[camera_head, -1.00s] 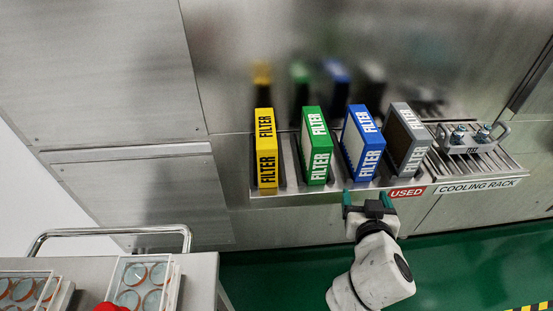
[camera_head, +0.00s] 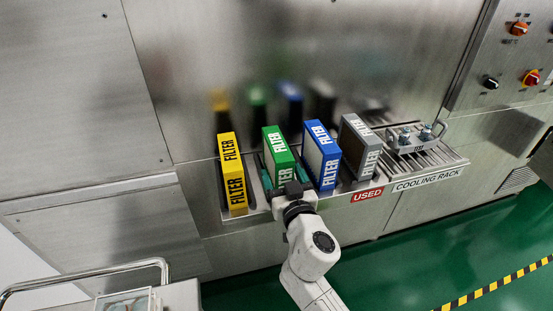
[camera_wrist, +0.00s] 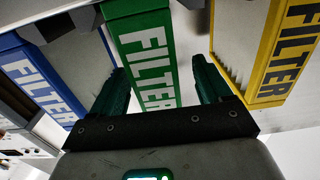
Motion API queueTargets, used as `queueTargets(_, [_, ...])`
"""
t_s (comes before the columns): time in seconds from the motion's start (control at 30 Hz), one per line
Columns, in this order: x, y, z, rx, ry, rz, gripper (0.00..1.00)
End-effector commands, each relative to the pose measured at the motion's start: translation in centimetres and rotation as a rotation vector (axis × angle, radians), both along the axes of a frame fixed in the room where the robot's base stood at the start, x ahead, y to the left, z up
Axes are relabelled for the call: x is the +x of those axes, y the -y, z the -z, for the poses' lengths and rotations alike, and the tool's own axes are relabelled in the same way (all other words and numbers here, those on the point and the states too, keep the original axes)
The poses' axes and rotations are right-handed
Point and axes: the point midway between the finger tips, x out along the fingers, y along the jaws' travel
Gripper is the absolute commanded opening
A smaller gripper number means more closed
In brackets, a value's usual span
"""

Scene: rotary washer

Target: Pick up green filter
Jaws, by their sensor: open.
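The green filter (camera_head: 278,152) stands upright on the metal shelf (camera_head: 262,214), between the yellow filter (camera_head: 231,172) and the blue filter (camera_head: 321,155). My gripper (camera_head: 282,181) is at the front of the green filter, its two fingers apart, one on each side of the filter's lower part. In the wrist view the green filter (camera_wrist: 143,58) lies between the open green fingertips of my gripper (camera_wrist: 158,82). Gaps show there between fingers and filter, so I see no grip on it. The filter's lower front is partly hidden by my gripper in the head view.
The blue and yellow filters stand close on either side of my fingers. A grey filter (camera_head: 359,146) stands further right, then the cooling rack (camera_head: 432,163) with a metal fixture (camera_head: 412,139). A cart rail (camera_head: 90,275) is at the lower left.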

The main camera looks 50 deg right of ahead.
Motion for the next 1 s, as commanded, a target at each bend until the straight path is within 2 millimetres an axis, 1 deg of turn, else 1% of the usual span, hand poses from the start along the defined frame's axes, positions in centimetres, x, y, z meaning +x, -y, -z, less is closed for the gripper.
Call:
queueTargets(0.03, [0.6,0.7,-0.5,0.000,0.000,0.004,0.78])
queueTargets(0.07, [0.9,1.1,-0.6,-0.001,0.000,0.005,0.78])
queueTargets(0.23, [2.6,2.2,-0.3,-0.001,-0.001,0.003,0.78])
queueTargets(0.33, [3.0,2.4,-0.2,0.000,0.000,0.002,0.78])
queueTargets(0.53, [3.0,2.4,-0.1,0.000,0.000,0.002,0.78])
queueTargets(0.57, [3.0,2.4,-0.1,0.000,0.000,0.002,0.76])
queueTargets(1.0, [3.0,2.4,-0.1,0.000,0.000,0.002,0.34])
